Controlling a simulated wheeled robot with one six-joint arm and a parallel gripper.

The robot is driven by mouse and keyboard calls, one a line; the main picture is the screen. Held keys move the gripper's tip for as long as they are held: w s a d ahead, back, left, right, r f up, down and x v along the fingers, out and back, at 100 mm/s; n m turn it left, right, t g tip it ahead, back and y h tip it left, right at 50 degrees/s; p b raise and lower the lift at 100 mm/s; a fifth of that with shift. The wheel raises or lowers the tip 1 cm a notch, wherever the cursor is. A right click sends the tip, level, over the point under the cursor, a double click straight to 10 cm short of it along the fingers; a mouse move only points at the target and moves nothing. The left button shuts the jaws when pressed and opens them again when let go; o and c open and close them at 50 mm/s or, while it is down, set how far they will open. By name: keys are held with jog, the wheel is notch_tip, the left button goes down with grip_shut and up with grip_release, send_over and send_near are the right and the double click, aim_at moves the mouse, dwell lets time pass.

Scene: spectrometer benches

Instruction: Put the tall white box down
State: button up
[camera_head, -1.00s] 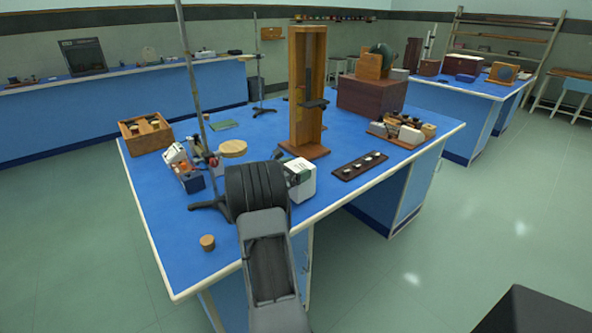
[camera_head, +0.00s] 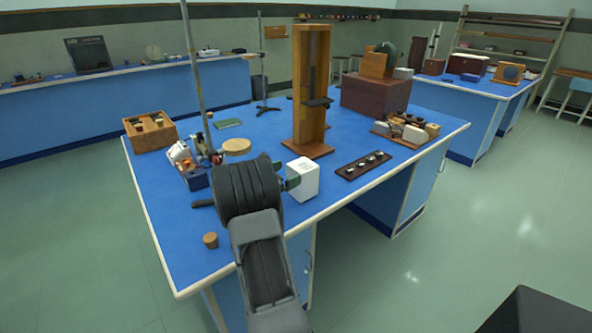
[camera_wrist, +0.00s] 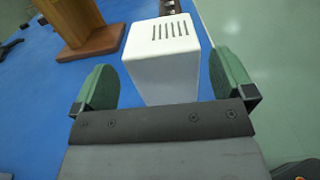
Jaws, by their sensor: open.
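The tall white box (camera_head: 303,180) stands upright on the blue bench top (camera_head: 235,255), near its front edge. In the wrist view the white box (camera_wrist: 163,60) shows its slotted top and stands between the two green finger pads. My gripper (camera_wrist: 165,82) is open around the box, with a visible gap on each side. In the head view my gripper (camera_head: 288,183) is partly hidden behind my arm, with a green finger at the box's left side.
A tall wooden stand (camera_head: 309,90) is just behind the box. A dark tray with small pieces (camera_head: 363,165) lies to its right. A small cork (camera_head: 210,240) and a metal rod stand (camera_head: 196,80) are on the left. The front left bench top is mostly clear.

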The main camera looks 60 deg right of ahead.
jog(key=s+a+m+t+y, duration=0.2)
jog(key=a+m+y, duration=0.3)
jog(key=a, duration=0.9)
jog(key=s+a+f+m+t+y, duration=0.1)
jog(key=s+a+m+t+y, duration=0.2)
jog(key=a, duration=1.2)
jog(key=s+a+f+m+t+y, duration=0.1)
jog(key=a+m+y, duration=0.5)
jog(key=a, duration=0.8)
jog(key=s+t+y, duration=0.1)
jog(key=t+y, duration=0.1)
jog(key=y, duration=0.1)
jog(key=shift+s+a+m+t, duration=0.25)
jog(key=shift+a+m+t, duration=0.05)
notch_tip(320, 180, up, 12)
jog(key=p, duration=1)
jog(key=shift+s+a+t+p, duration=0.2)
jog(key=shift+t+p, duration=0.1)
jog(key=shift+p, duration=0.1)
jog(key=shift+c, duration=0.5)
